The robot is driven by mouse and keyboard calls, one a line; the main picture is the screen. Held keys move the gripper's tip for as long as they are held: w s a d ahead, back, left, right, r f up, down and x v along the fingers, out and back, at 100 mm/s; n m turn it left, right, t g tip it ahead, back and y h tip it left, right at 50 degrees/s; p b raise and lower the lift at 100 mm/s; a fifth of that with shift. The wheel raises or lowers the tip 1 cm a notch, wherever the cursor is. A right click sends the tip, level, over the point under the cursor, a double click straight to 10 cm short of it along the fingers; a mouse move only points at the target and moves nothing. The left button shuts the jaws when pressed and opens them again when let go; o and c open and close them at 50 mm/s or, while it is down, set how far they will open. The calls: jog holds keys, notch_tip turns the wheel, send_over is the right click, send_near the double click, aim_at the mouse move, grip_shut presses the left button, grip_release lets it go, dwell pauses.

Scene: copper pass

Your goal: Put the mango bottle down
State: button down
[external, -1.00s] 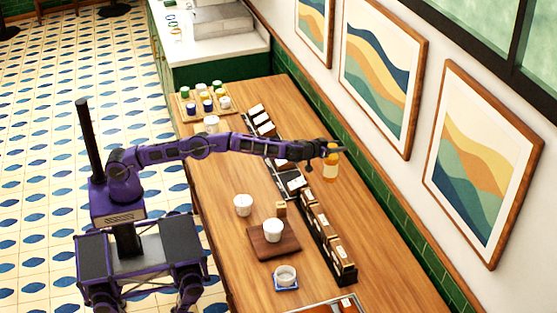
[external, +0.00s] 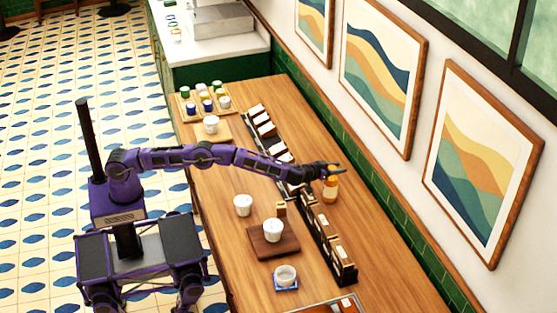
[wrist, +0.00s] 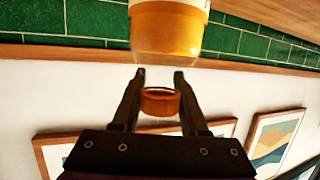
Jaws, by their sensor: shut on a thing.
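The mango bottle (external: 330,191) has a yellow-orange body and an orange cap, and it is upright in the external view. My gripper (external: 328,170) is at its upper part, on the wall side of the wooden counter (external: 375,240). In the wrist view, which looks upside down, the fingers (wrist: 157,77) are shut on the clear neck of the bottle (wrist: 166,30), beside the cap. The bottle's base is cut off in the wrist view. I cannot tell whether it touches the counter.
A dark rack of boxes (external: 325,243) runs along the counter close to the bottle. A white cup (external: 273,229) stands on a dark board (external: 263,247), with another cup (external: 243,204) beside it. The counter strip between the rack and wall is mostly clear.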

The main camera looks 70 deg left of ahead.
jog(key=shift+r, duration=0.15)
jog(key=c, duration=0.9)
grip_release()
jog(key=shift+f, duration=0.2)
jog(key=o, duration=0.5)
jog(key=shift+c, duration=0.2)
jog(key=shift+r, duration=0.1)
jog(key=shift+r, duration=0.1)
jog(key=shift+v, duration=0.75)
jog(key=v, duration=1)
jog(key=shift+s+b, duration=0.3)
jog(key=shift+b, duration=0.05)
jog(key=shift+r, duration=0.15)
